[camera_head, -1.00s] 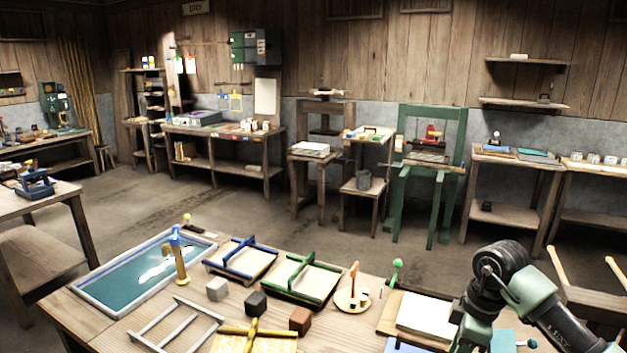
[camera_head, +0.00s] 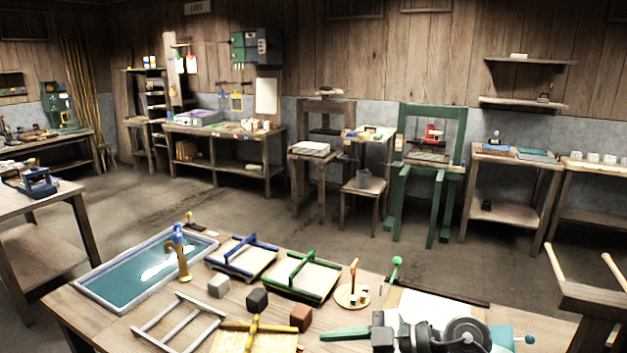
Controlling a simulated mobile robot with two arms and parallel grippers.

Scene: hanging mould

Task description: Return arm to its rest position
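My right arm reaches in low at the bottom right of the head view, with a dark round joint and a grey-green link. My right gripper (camera_head: 345,333) points left, low over the front of the wooden workbench (camera_head: 95,322). Its green end shows edge-on, so I cannot tell how far its fingers are apart. I see nothing held in it. The arm covers part of a white stack (camera_head: 430,306) at the right of the bench. My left gripper is out of view.
Near the gripper stand a brown block (camera_head: 301,319), a dark block (camera_head: 257,300) and a yellow frame (camera_head: 253,335). A green-handled mould (camera_head: 302,277), a blue-handled mould (camera_head: 242,257) and a water vat (camera_head: 140,275) lie farther back. Open floor is beyond the bench.

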